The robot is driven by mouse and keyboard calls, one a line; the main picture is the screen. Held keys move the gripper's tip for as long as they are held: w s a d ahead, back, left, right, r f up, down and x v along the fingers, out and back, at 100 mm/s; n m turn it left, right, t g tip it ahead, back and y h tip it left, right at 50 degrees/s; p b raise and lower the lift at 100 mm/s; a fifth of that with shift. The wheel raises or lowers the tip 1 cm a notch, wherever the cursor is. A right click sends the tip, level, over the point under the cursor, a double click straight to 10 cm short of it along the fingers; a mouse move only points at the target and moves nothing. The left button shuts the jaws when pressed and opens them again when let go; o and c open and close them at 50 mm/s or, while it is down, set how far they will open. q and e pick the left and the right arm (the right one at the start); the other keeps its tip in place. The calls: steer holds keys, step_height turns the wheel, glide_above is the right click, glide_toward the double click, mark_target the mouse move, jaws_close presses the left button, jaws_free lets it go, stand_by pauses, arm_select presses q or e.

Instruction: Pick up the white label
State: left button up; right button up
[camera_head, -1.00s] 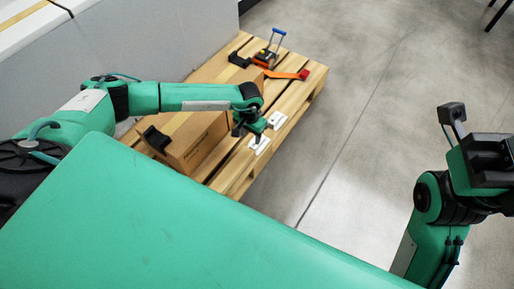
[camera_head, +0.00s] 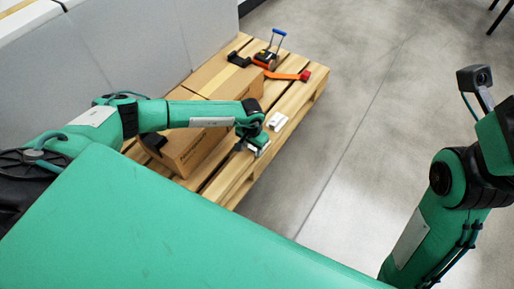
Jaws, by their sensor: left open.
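One white label (camera_head: 277,121) lies flat on the pallet's right side, with a small dark mark on it. A second white piece shows only partly, beneath my left gripper (camera_head: 257,149); the hand hides most of it. My left gripper is open, pointing down over the pallet's near right edge, close to this piece. I cannot tell whether it touches it. My right arm is at the right edge of the picture, its fingers outside the view.
A wooden pallet (camera_head: 299,104) bears a cardboard box (camera_head: 190,152) with black corner pieces. A blue-handled tool (camera_head: 271,50) and an orange strap (camera_head: 285,75) lie at the back. Grey panels stand at the left; the floor at the right is clear.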

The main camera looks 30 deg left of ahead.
arm_select(q)
steer(key=shift+c, duration=0.2)
steer(key=c, duration=1)
